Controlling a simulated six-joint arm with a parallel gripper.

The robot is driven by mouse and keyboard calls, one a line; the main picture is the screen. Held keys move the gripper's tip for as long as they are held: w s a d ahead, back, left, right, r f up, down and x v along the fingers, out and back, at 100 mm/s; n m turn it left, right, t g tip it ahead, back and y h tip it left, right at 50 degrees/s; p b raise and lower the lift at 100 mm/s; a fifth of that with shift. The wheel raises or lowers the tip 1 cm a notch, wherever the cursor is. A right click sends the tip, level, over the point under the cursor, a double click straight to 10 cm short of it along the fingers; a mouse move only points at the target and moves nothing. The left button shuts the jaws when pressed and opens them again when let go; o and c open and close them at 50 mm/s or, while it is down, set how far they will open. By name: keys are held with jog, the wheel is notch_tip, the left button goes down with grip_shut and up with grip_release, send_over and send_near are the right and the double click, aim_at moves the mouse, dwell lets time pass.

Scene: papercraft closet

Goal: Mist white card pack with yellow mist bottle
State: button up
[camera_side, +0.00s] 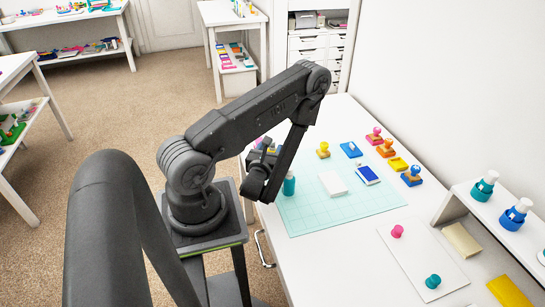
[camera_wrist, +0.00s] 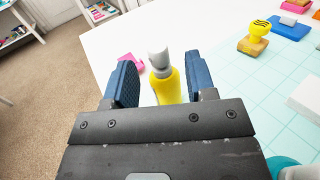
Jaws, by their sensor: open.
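The yellow mist bottle (camera_wrist: 166,86), with a pale grey-white nozzle, stands between the two blue fingers of my gripper (camera_wrist: 158,80) in the wrist view. The fingers are open, and a gap shows on each side of the bottle. Its lower part is hidden behind the gripper body. In the side view my gripper (camera_side: 262,160) is low at the table's left edge and largely covers the bottle. The white card pack (camera_side: 332,183) lies flat on the pale green cutting mat (camera_side: 312,216), to the right of my gripper. Its edge also shows in the wrist view (camera_wrist: 305,97).
A teal bottle (camera_side: 289,185) stands close to my gripper's right. A pink item (camera_wrist: 130,60) is just beyond the left finger. A white shelf (camera_side: 455,205) stands at right.

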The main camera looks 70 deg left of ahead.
jog(key=shift+x, duration=1.5)
jog(key=shift+c, duration=0.4)
grip_shut()
